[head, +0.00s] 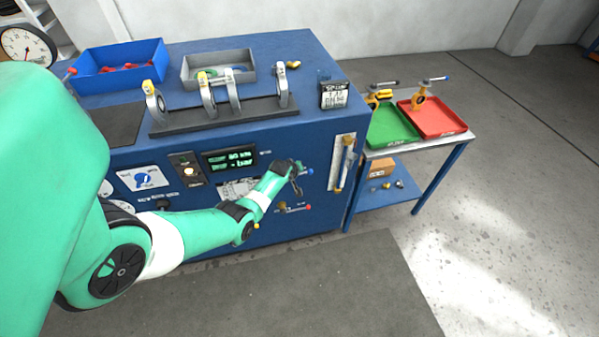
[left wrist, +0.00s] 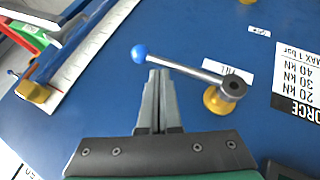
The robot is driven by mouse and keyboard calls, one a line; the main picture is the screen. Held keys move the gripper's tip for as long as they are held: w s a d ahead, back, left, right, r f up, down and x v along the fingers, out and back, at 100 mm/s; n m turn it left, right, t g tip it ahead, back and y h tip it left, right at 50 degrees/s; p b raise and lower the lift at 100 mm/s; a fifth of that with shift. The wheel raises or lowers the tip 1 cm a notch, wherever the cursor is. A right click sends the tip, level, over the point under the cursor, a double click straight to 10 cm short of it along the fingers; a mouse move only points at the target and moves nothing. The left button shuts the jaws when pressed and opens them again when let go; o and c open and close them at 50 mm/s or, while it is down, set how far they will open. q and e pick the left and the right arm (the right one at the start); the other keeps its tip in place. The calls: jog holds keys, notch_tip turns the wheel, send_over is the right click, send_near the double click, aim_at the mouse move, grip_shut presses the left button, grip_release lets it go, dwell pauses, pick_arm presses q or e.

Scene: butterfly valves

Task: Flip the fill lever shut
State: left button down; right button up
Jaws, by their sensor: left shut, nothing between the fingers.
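The fill lever is a metal rod with a blue knob (left wrist: 139,53) at its free end and a brass pivot (left wrist: 217,101) on the blue panel. In the left wrist view it runs from the pivot left and slightly up, beside a white FILL label (left wrist: 229,71). My left gripper (head: 296,170) is shut and empty. In the left wrist view its fingertips (left wrist: 157,74) lie at the rod's lower edge, near the knob; whether they touch cannot be told.
A red-tipped lever (head: 296,208) sits lower on the panel. A sight gauge (head: 342,163) is right of the gripper. A side table with a green tray (head: 391,126) and a red tray (head: 434,119) stands at the right. The floor in front is clear.

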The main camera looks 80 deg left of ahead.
pick_arm(q)
jog(key=shift+f, duration=0.25)
dwell(0.3)
jog(key=r+p, duration=0.2)
jog(key=r, duration=0.1)
jog(key=r+p, duration=0.1)
jog(key=r, duration=0.1)
jog(key=shift+a, duration=0.35)
jog(key=d+r+p, duration=0.5)
jog(key=r, duration=0.2)
jog(key=shift+w+d+r+p, duration=0.2)
jog(key=shift+r+p, duration=0.1)
jog(key=shift+r, duration=0.05)
